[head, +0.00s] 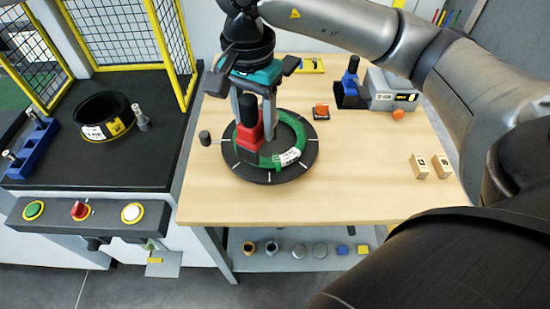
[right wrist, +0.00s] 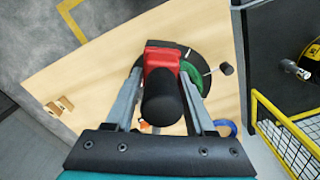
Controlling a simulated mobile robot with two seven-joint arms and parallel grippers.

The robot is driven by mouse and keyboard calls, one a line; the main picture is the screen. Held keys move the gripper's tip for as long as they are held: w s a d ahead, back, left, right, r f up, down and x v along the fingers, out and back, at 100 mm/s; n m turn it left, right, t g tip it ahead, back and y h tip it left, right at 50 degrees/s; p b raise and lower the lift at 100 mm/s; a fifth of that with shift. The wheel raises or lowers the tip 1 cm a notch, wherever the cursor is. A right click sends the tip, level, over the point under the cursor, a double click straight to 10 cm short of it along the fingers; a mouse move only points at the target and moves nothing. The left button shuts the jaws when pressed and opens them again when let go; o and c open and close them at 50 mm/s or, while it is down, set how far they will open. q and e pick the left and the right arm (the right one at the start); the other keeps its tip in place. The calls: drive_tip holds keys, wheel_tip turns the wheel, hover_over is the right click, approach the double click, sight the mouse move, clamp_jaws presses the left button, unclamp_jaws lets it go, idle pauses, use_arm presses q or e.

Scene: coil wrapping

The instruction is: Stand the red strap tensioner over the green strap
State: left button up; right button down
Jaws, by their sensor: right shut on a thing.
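The red strap tensioner (head: 250,138) has a black handle and stands upright at the left side of the green strap (head: 297,128). The strap lies as a ring, with a white label, on a black round turntable (head: 309,152). My right gripper (head: 253,112) is shut on the tensioner, its fingers on either side of the handle. In the right wrist view the tensioner (right wrist: 165,58) sits between the fingers, with part of the green strap (right wrist: 190,73) beside it. The tensioner hides part of the ring; I cannot tell whether its base touches the strap. My left gripper is out of view.
A small dark knob (head: 205,138) is left of the turntable. An orange item (head: 321,111), a grey device (head: 390,92) and two wooden blocks (head: 420,166) are on the table. A black coil (head: 104,117) lies in the yellow-framed cell at left. The table's front is clear.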

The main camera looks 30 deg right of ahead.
drive_tip(key=d+r+m+p, duration=0.1)
drive_tip(key=m, duration=0.3)
drive_tip(key=w+d+r+m+p, duration=0.1)
drive_tip(key=r+m, duration=0.1)
drive_tip(key=m, duration=0.2)
drive_tip(key=w+r+m+p, duration=0.1)
drive_tip(key=r+m+p, duration=0.1)
drive_tip(key=m, duration=0.2)
drive_tip(key=shift+d+r, duration=0.1)
drive_tip(key=shift+d, duration=0.3)
drive_tip(key=d+r+m+p, duration=0.1)
drive_tip(key=m, duration=0.3)
drive_tip(key=r+m+p, duration=0.1)
drive_tip(key=m, duration=0.3)
drive_tip(key=w+d+r+m+p, duration=0.1)
drive_tip(key=r+m+p, duration=0.1)
drive_tip(key=m, duration=0.1)
drive_tip(key=shift+d+r+m, duration=0.1)
drive_tip(key=shift+d+m, duration=0.25)
drive_tip(key=shift+m, duration=0.05)
drive_tip(key=m, duration=0.2)
drive_tip(key=d+r+m+p, duration=0.1)
drive_tip(key=m, duration=0.1)
drive_tip(key=shift+w, duration=0.15)
drive_tip(key=shift+f, duration=0.3)
wheel_tip(320, 180, down, 19)
drive_tip(key=shift+f+b, duration=0.2)
drive_tip(key=shift+b, duration=0.1)
drive_tip(key=shift+f+b, duration=0.4)
drive_tip(key=shift+f, duration=0.05)
